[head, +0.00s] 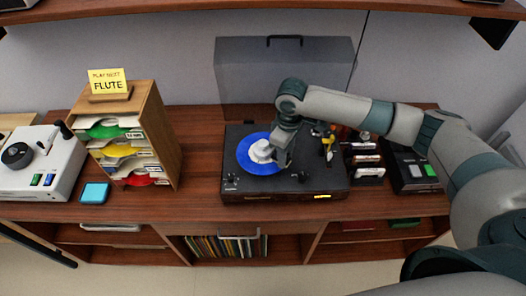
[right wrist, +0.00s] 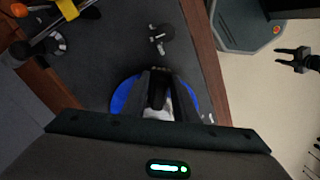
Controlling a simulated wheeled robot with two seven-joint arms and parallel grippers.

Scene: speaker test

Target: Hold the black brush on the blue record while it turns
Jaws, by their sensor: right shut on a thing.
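The blue record (head: 246,160) lies on the black turntable deck (head: 300,182), with a pale label at its middle. My right gripper (head: 277,160) is over the right part of the record, pointing down. In the right wrist view its fingers (right wrist: 157,92) are shut on a dark thing, which I take to be the black brush (right wrist: 158,97). The blue record (right wrist: 122,97) shows on both sides of the fingers. Whether the brush touches the record is hidden. My left gripper (right wrist: 290,60) appears at the right edge of that view, its fingers apart and empty.
A wooden sorter (head: 166,135) with coloured records and a yellow FLUTE sign (head: 107,81) stands at left, beside a light blue box (head: 94,193). The raised lid (head: 285,75) is behind the deck. A black box with a green button (head: 430,170) is at right.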

